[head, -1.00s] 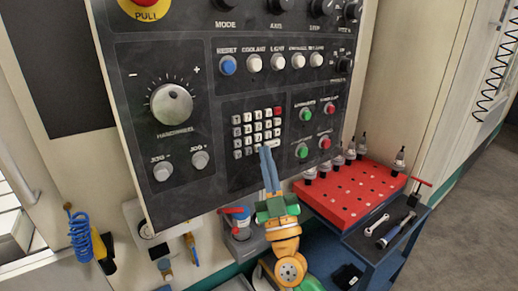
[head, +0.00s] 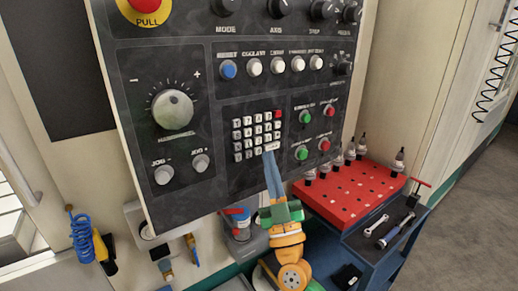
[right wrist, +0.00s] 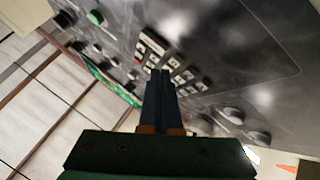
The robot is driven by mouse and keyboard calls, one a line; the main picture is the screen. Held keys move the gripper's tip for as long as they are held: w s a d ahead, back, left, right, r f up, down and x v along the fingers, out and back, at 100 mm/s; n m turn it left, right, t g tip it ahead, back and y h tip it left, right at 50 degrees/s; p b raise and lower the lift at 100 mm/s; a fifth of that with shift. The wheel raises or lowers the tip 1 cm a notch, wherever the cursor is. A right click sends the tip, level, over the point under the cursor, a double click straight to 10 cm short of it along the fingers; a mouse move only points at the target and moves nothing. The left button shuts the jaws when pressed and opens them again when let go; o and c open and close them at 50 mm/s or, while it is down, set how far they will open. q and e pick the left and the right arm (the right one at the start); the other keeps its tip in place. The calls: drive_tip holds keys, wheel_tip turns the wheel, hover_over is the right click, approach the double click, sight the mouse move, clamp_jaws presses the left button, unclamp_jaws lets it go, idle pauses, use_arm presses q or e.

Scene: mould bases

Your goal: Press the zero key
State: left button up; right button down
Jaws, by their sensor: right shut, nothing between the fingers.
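The keypad (head: 258,136) is a small block of pale keys with a red key at its top right, set in the dark control panel. The key labels are too small to read, so I cannot tell which key is zero. My right gripper (head: 269,154) is shut and empty. Its blue fingertips are at the lower right of the keypad, just below a wide pale key (head: 272,146). I cannot tell whether they touch the panel. In the right wrist view the fingertips (right wrist: 160,73) overlap part of the keypad (right wrist: 186,77). My left gripper is not in view.
A handwheel (head: 172,109) and two jog buttons are left of the keypad. Green and red buttons (head: 314,132) are to its right, and a row of round buttons is above. A red tool tray (head: 345,190) on a blue cart stands at lower right.

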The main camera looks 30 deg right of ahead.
drive_tip(key=shift+s, duration=0.1)
drive_tip(key=s, duration=0.2)
drive_tip(key=s+p, duration=0.1)
drive_tip(key=s, duration=0.2)
drive_tip(key=shift+d+p, duration=0.2)
drive_tip(key=shift+p, duration=0.1)
idle(3.0)
